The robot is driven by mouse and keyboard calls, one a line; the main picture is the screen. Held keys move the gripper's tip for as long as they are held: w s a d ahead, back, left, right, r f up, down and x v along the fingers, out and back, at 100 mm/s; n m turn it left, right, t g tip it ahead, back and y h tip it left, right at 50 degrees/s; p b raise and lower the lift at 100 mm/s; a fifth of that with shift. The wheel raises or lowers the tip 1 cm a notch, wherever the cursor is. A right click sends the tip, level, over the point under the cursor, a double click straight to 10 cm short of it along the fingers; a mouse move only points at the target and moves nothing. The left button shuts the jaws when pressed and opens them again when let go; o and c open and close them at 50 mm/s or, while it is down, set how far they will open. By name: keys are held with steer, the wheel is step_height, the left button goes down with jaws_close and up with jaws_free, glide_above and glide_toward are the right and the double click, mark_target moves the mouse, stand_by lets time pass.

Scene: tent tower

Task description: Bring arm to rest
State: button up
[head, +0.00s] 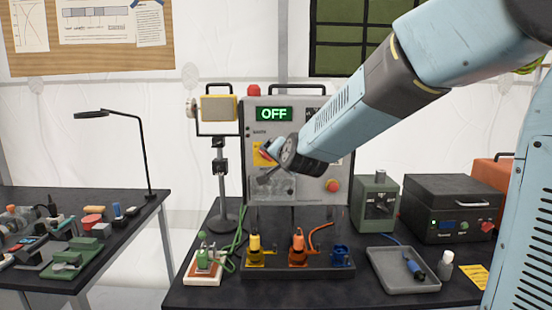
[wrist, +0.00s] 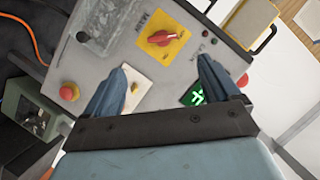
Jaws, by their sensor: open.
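My gripper (wrist: 160,95) is open and empty in the wrist view, its two blue-grey fingers apart in front of the grey control panel. A red rotary switch (wrist: 162,37) on a yellow plate lies beyond the fingertips. The panel's green display (wrist: 192,97) is partly covered by a finger there. In the head view my arm reaches from the upper right to the control panel (head: 320,130), and its end hides part of the panel's front. The display (head: 273,114) reads OFF. The yellow plate (head: 262,155) shows beside my gripper. I cannot tell whether my gripper touches the switch.
Below the panel stand yellow (head: 255,248), orange (head: 297,248) and blue (head: 341,256) connectors. A grey tray (head: 385,280) holds a blue plug. A black case (head: 450,205) and green box (head: 376,202) stand right. A lamp (head: 140,140) rises from the left table.

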steer(key=s+d+f+n+g+h, duration=0.1)
steer(key=s+d+n+g, duration=0.1)
steer(key=s+d, duration=0.4)
steer(key=s+d+f+n+g+h, duration=0.1)
steer(key=s+d+g, duration=0.3)
steer(key=s, duration=1.1)
steer(key=s+d+f+n+g+h, duration=0.1)
steer(key=s+d+f+n+g, duration=0.1)
steer(key=s+d, duration=0.8)
steer(key=shift+s+f+n+g+h, duration=0.3)
steer(key=shift+s+f+n+g, duration=0.1)
steer(key=shift+s+n, duration=0.4)
steer(key=shift+d, duration=0.2)
